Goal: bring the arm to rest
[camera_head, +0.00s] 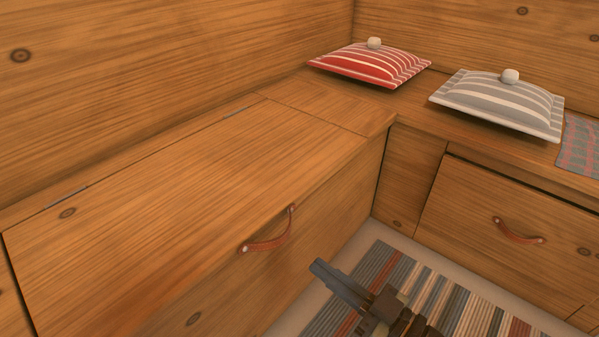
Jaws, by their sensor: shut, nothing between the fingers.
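My gripper (318,267) shows at the bottom of the head view, a little right of the middle. It is shut and empty, in front of the left bench (170,190) and above the striped rug (375,262). A brown leather pull (270,243) hangs on the left bench's front, up and left of my fingertips, with a visible gap between them. The bench's hinged lid lies flat and closed. The rest of my arm is cut off by the bottom edge.
A red striped cushion (370,66) and a grey striped cushion (497,104) lie on the corner bench, each with a pale knob-like thing on top. A plaid cloth (581,146) lies at right. A drawer front with another leather pull (519,232) is below. Wooden walls stand behind.

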